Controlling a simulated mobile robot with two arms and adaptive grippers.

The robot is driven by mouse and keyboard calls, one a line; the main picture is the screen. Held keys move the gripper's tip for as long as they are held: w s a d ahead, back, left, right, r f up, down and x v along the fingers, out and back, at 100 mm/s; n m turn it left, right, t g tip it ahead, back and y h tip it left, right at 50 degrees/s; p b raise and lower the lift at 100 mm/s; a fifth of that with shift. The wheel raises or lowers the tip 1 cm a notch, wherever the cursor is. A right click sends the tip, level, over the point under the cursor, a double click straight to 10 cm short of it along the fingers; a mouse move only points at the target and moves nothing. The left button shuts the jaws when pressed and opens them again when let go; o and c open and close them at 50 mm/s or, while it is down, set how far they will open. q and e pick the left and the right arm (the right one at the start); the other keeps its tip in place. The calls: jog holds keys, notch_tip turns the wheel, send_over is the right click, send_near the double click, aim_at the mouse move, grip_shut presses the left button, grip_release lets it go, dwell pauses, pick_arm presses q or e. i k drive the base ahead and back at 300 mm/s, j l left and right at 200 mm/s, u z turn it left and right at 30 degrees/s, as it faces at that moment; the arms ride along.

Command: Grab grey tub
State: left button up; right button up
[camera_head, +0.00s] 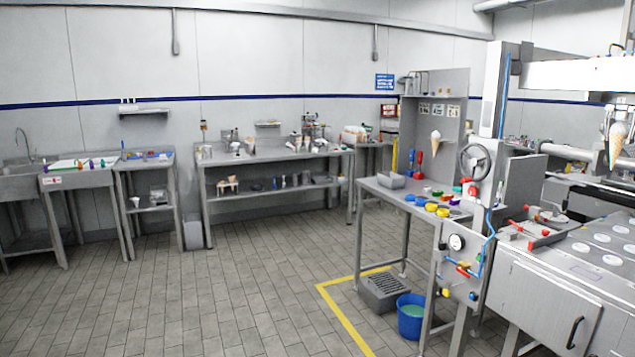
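A small grey tub (392,181) sits on the left end of the metal workbench (372,187) right of centre, at some distance from me. It looks open-topped and upright; what is inside is too small to tell. A taller grey bin (193,233) stands on the floor at the left end of the long back table. A grey slotted box (385,289) stands on the floor under the workbench. Neither of my grippers is in view.
Colourful lids (432,207) lie to the tub's right on the workbench. A blue bucket (411,315) stands below. A yellow floor line (345,320) edges that area. A white machine (590,255) fills the right. The tiled floor (230,290) in the middle is clear.

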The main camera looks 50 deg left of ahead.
aim_at(390, 180)
jog(key=u, duration=1.1)
jog(key=i, duration=0.05)
